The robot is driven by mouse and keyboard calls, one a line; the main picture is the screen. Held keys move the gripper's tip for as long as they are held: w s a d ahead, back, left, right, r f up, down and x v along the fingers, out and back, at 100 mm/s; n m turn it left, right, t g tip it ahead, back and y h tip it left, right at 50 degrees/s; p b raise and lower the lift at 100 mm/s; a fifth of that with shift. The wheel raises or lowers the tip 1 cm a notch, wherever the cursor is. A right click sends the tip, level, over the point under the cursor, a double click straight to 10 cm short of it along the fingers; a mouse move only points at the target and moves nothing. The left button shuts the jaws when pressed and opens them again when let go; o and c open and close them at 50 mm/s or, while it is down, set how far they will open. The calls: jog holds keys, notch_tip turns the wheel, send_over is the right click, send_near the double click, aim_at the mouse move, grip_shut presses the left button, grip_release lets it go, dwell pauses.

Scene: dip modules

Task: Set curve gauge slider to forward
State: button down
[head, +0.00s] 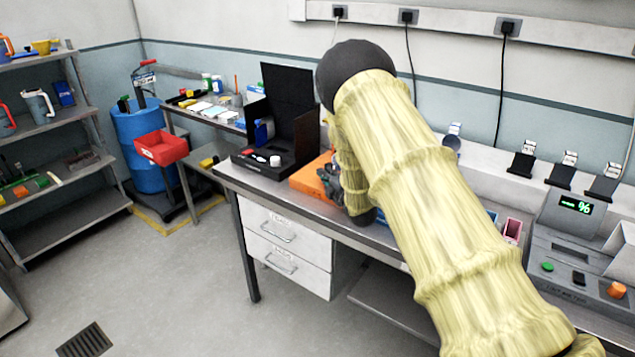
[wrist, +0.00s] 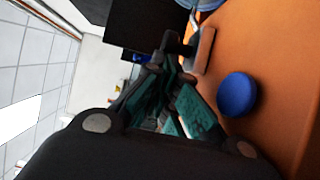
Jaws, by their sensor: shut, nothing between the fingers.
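An orange box (head: 308,180), which seems to be the curve gauge, lies on the workbench, partly hidden by my arm. Its orange face fills the right of the wrist view (wrist: 275,60). On that face are a round blue knob (wrist: 237,94) and a brownish bar (wrist: 204,50) with a dark block (wrist: 173,44) at its left, perhaps the slider. My gripper (wrist: 166,76) is shut and empty, its fingers close beside the dark block and bar; I cannot tell whether they touch. In the head view my gripper (head: 328,176) is at the box's right side, mostly hidden.
A black open case (head: 289,110) stands left of the orange box on the workbench (head: 236,176). A grey console (head: 570,245) with a green display is at the right. A red bin (head: 161,148) and a blue barrel (head: 140,130) stand farther left.

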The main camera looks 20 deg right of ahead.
jog(key=shift+a, duration=0.1)
jog(key=shift+s+a, duration=0.2)
jog(key=shift+s, duration=0.05)
jog(key=s, duration=0.1)
jog(key=s+a+b, duration=0.1)
jog(key=s, duration=0.2)
jog(key=shift+a+f, duration=0.15)
jog(key=shift+a, duration=0.2)
jog(key=s, duration=0.2)
jog(key=s+d+b, duration=0.1)
jog(key=s, duration=0.2)
jog(key=s+b, duration=0.1)
jog(key=s, duration=0.2)
jog(key=shift+s+d, duration=0.15)
jog(key=shift+s, duration=0.1)
